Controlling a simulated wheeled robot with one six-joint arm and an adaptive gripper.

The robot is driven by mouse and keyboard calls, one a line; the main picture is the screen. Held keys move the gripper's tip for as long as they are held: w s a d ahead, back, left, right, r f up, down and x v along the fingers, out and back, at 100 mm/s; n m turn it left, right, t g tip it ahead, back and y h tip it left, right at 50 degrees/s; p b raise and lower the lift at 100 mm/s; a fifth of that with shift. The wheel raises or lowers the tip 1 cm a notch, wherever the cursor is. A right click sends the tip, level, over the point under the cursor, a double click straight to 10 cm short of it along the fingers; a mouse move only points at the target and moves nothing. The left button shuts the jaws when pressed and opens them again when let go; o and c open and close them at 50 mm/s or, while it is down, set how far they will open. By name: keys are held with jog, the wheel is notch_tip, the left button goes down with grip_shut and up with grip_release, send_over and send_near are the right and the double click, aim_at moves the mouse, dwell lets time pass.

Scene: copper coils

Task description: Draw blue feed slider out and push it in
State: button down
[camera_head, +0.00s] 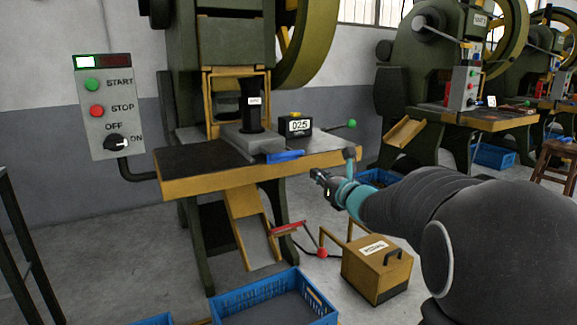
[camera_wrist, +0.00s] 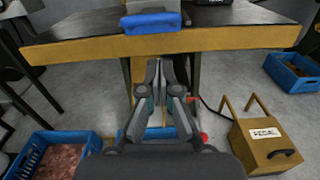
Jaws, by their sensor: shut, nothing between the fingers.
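The blue feed slider (camera_head: 284,156) sits at the front edge of the press table, at the end of the grey die block (camera_head: 250,138). In the wrist view its blue handle (camera_wrist: 151,22) sticks out over the yellow table edge, straight ahead of my gripper. My gripper (camera_head: 318,176) is in front of the table and to the right of the slider, apart from it. In the wrist view the gripper fingers (camera_wrist: 164,65) are together with nothing held, and the slider shows just beyond their tips. How far the slider is drawn out is hard to tell.
The press table (camera_head: 185,187) has a yellow front edge. A counter box (camera_head: 295,125) and a green-knobbed lever (camera_head: 351,123) are near the slider. Below stand a yellow pedal box (camera_head: 377,268), a red pedal (camera_head: 287,228) and a blue crate (camera_head: 318,312). A control box (camera_head: 107,110) hangs at left.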

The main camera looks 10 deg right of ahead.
aim_at(292, 159)
jog(key=shift+n, duration=0.3)
jog(key=p+x, duration=0.2)
jog(key=x, duration=1.2)
jog(key=shift+a, duration=0.2)
jog(key=shift+f, duration=0.1)
